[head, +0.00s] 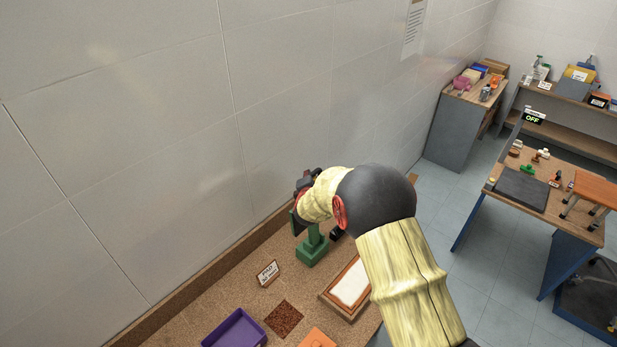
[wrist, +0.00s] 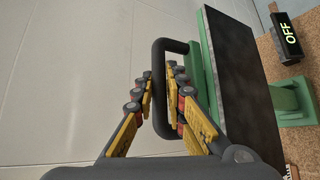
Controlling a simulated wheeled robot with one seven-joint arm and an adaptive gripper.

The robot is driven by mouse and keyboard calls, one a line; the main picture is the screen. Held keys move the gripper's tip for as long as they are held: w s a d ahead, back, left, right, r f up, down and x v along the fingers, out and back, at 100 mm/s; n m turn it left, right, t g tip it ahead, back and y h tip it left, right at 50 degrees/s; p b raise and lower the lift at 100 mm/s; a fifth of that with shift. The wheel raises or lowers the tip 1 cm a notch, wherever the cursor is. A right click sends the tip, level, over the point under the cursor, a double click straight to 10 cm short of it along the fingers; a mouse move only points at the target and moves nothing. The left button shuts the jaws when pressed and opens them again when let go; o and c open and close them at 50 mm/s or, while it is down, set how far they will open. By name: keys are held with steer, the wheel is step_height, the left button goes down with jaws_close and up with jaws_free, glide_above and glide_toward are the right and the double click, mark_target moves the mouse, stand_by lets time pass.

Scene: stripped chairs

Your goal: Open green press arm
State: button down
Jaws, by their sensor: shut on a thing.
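The green press (head: 312,246) stands on the cork-coloured bench against the wall in the head view. Its upper part is partly hidden by my arm. In the wrist view the green press arm (wrist: 207,65) carries a dark flat plate (wrist: 240,85) and a dark looped handle (wrist: 172,44). The press's green base (wrist: 290,104) shows at the right. My gripper (wrist: 160,80) has its yellow and grey fingers on both sides of the handle and is shut on it. In the head view my gripper (head: 303,188) is at the top of the press, mostly hidden behind my wrist.
A small black display reading OFF (wrist: 290,38) is beside the press. A paper sign (head: 268,273), a wooden tray with a white inside (head: 328,292), a brown square (head: 283,319) and a purple tray (head: 212,338) are on the bench. The wall is close behind the press.

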steer(key=c, duration=2.1)
jaws_free()
steer(key=shift+s+d, duration=0.15)
steer(key=shift+d, duration=0.1)
steer(key=shift+c, duration=0.2)
steer(key=shift+o, duration=1.2)
steer(key=shift+a, duration=0.2)
steer(key=shift+o, duration=0.4)
steer(key=shift+d, duration=0.1)
steer(key=v, duration=1.2)
steer(key=shift+d+f, duration=0.1)
